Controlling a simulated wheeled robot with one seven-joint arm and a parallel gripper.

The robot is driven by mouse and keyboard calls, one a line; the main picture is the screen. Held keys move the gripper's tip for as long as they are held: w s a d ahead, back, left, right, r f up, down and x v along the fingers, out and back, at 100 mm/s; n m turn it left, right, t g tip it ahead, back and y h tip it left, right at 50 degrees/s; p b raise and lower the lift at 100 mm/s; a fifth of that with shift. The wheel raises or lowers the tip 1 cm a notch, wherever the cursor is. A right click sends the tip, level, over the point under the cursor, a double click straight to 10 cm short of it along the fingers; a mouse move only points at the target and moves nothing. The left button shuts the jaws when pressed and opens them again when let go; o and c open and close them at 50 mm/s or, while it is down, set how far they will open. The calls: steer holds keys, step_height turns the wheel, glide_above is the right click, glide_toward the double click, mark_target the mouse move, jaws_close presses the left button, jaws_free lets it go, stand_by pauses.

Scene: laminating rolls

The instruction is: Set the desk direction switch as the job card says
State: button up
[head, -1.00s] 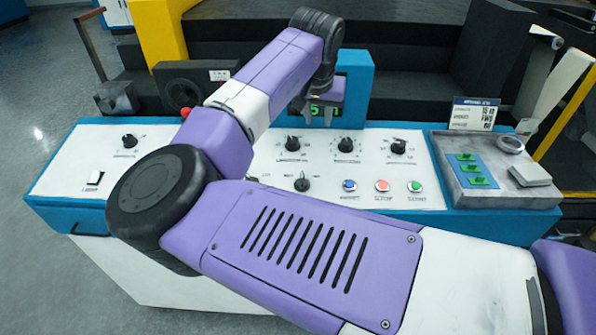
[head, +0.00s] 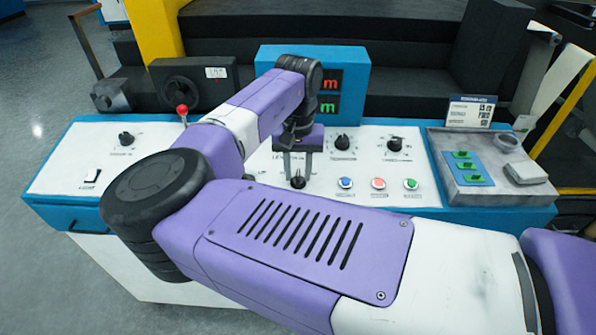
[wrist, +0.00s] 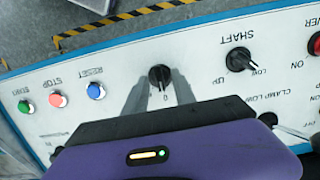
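The direction switch, a black rotary knob (wrist: 159,74), is on the white desk panel in the wrist view, with small marks beside it. It also shows low under the fingers in the head view (head: 298,182). My gripper (head: 294,172) points down at this knob. Its two grey fingers (wrist: 160,82) stand apart, one on each side of the knob in the wrist view. I cannot tell whether they touch it. The job card (head: 471,111) stands at the back right of the desk, its print too small to read surely.
Blue, red and green buttons (head: 378,183) sit right of the switch in the head view. The SHAFT knob (wrist: 240,60) is nearby. More knobs (head: 342,142) line the back row. A blue display box (head: 350,60) stands behind. A grey tray (head: 480,186) is at right.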

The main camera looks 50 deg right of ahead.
steer(key=shift+f, duration=0.4)
jaws_close()
steer(key=m+p, duration=0.1)
steer(key=m, duration=0.2)
steer(key=shift+s+d+r+m+t+p, duration=0.1)
steer(key=shift+m+t+p, duration=0.2)
steer(key=shift+m+p, duration=0.1)
steer(key=m, duration=0.4)
steer(key=shift+m+t+p, duration=0.4)
